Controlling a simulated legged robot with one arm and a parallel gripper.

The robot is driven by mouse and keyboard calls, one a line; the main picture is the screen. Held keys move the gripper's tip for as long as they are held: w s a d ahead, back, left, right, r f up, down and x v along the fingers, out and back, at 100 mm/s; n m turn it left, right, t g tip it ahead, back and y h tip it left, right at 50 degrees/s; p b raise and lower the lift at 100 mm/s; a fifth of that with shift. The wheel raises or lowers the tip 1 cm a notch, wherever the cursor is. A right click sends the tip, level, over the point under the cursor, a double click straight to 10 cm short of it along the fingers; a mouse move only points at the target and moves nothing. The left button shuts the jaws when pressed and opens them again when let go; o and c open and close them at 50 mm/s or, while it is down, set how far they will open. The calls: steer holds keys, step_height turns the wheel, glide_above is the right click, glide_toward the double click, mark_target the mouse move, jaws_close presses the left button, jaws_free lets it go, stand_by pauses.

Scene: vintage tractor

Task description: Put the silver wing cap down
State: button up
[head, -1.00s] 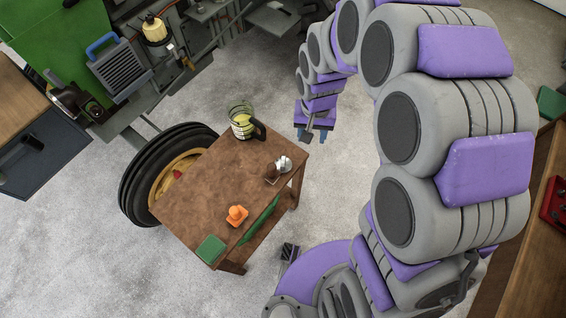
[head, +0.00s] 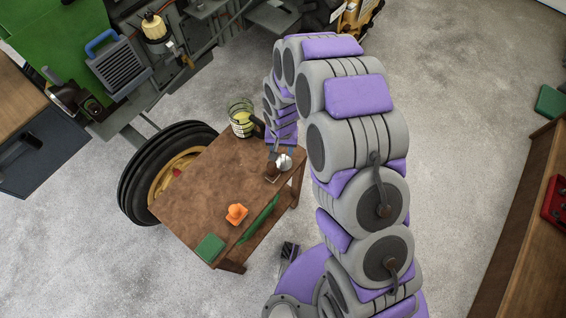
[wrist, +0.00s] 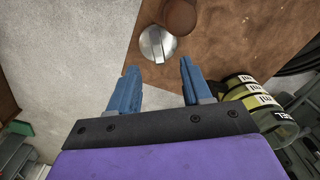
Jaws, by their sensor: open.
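The silver wing cap (head: 284,162) sits at the right edge of the small brown table, beside a brown round object (head: 272,166). In the wrist view the cap (wrist: 157,45) shows as a round silver disc with a raised wing across it, close to the table's edge. My gripper (wrist: 160,88) is open, its two blue fingers apart with nothing between them. The cap lies beyond the fingertips, roughly in line with the gap. In the head view my gripper (head: 281,150) is just behind the cap, partly hidden by my arm.
The brown table (head: 195,185) also bears a clear jug with yellow liquid (head: 241,120), an orange object (head: 236,214) and a green block (head: 210,248). A tractor wheel (head: 150,180) stands against the table's left side.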

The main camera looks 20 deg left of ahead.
mark_target(283, 159)
step_height(283, 159, down, 3)
steer(key=shift+a+f, duration=0.1)
steer(key=shift+w+d+f+b, duration=0.15)
steer(key=shift+f+b, duration=0.3)
steer(key=shift+f, duration=0.9)
steer(key=shift+w+d+f+b, duration=0.15)
steer(key=shift+f+b, duration=0.25)
steer(key=shift+f, duration=0.9)
jaws_close()
steer(key=shift+a, duration=0.1)
